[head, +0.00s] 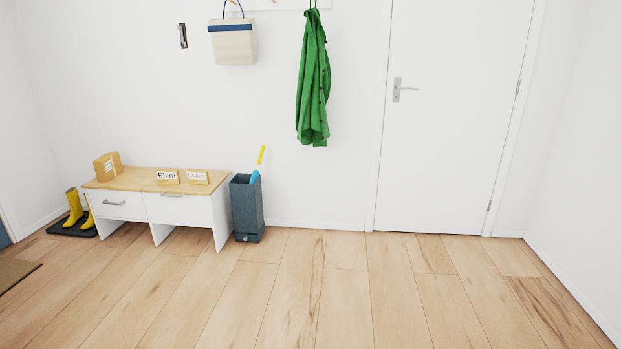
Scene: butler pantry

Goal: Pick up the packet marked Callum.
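Two small tan packets with white labels stand on the wooden top of a low white bench (133,180) at the left. The left one of the pair (168,177) reads "Eleni". The label on the right one (197,177) is small and faint; it looks like "Callum", but I cannot read it surely. The two stand apart, near the bench's front edge. A larger tan box (107,167) with a white label sits at the bench's left end. Neither of my grippers is in view.
A dark blue-grey umbrella stand (246,207) holding a yellow-and-blue item stands at the bench's right end. Yellow boots (74,208) on a dark tray are at its left. A green coat (313,80) and a bag (232,45) hang above. The wooden floor (330,300) ahead is clear.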

